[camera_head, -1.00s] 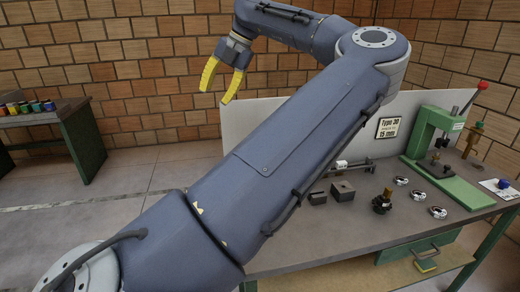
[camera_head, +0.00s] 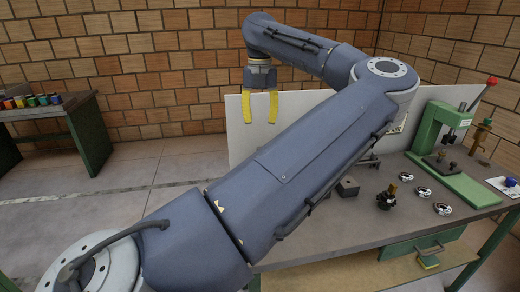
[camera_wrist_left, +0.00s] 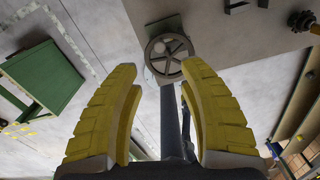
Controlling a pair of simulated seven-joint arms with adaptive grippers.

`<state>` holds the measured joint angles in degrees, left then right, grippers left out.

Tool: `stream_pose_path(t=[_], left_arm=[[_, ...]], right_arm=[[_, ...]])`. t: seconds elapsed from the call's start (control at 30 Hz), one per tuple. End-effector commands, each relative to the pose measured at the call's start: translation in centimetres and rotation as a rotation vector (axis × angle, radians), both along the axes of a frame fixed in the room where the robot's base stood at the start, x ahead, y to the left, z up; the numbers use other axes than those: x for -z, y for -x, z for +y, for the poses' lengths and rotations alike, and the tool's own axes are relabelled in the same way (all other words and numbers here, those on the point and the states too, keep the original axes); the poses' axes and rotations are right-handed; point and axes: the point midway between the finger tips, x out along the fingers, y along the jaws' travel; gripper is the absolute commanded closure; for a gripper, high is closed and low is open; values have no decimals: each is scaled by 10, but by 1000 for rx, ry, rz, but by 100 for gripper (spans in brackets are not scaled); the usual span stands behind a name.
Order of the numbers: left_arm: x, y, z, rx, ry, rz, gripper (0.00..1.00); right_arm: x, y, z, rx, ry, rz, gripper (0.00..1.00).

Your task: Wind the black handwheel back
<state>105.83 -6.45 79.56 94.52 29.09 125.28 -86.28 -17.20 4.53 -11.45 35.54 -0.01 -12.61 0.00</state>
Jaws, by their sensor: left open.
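The handwheel (camera_wrist_left: 169,55) shows in the left wrist view as a dark spoked ring at the edge of the grey bench top, just beyond and between my left fingertips. In the head view I cannot see it; my left arm covers that part of the bench. My left gripper (camera_head: 260,108) is open and empty, with its yellow fingers pointing down in front of the pale back panel. In the left wrist view its fingers (camera_wrist_left: 160,72) stand wide apart, with no visible contact with the wheel. My right gripper is not in view.
The grey workbench (camera_head: 350,237) carries a green press (camera_head: 432,150), a dark block (camera_head: 348,187), a black fitting with a brass top (camera_head: 387,198) and several small round parts. A pale panel (camera_head: 237,135) stands behind. Another bench (camera_head: 88,130) with coloured pots is at left.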

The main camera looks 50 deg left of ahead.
Motion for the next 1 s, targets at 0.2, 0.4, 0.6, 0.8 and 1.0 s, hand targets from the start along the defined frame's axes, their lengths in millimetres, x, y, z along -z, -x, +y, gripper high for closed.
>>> stream_pose_path(t=[0.2, 0.4, 0.6, 0.8, 1.0], left_arm=[[42, 0, 0, -1, 0, 4, 59], [74, 0, 0, 0, -1, 3, 59], [97, 0, 0, 0, -1, 2, 59], [108, 0, 0, 0, -2, 1, 59], [111, 0, 0, 1, -1, 0, 59]], right_arm=[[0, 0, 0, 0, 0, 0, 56], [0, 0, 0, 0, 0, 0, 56], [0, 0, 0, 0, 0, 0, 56], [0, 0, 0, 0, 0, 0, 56], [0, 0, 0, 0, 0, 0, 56]])
